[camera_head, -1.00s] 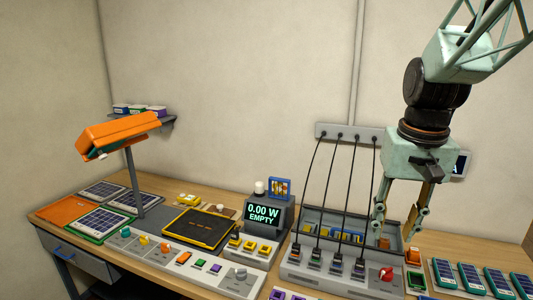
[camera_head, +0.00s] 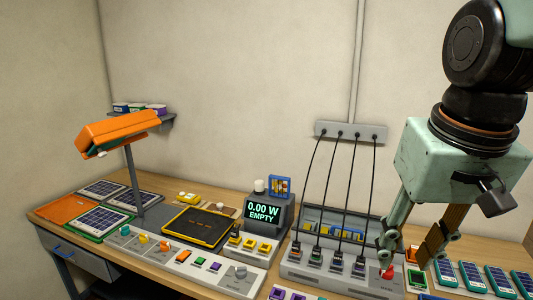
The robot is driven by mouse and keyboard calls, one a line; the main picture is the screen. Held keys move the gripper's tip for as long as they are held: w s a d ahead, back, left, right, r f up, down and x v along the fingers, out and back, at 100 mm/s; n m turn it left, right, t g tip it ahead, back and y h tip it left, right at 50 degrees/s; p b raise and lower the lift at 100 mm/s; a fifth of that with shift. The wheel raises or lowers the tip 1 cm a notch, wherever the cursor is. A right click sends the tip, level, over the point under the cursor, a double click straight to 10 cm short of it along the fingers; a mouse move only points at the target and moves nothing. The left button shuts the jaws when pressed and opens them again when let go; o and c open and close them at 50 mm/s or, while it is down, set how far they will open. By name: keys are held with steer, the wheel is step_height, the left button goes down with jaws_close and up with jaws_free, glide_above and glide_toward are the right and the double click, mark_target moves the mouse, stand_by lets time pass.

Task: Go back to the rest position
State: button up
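The gripper hides part of the station's right end and the wall behind.
The meter (camera_head: 264,213) reads 0.00 W EMPTY. An orange lamp (camera_head: 118,132) stands over the left side. Solar panels (camera_head: 102,221) lie at left. Black cables (camera_head: 347,195) rise from the station to a wall strip (camera_head: 350,132). Blue cells (camera_head: 470,274) lie at right.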

steer(key=s+a+n+t, duration=0.1)
steer(key=s+a, duration=0.1)
steer(key=s, duration=1)
steer(key=shift+s+a+f+b, duration=0.2)
steer(key=shift+a+f+b, duration=0.15)
steer(key=shift+a+f, duration=0.05)
stand_by(0.7)
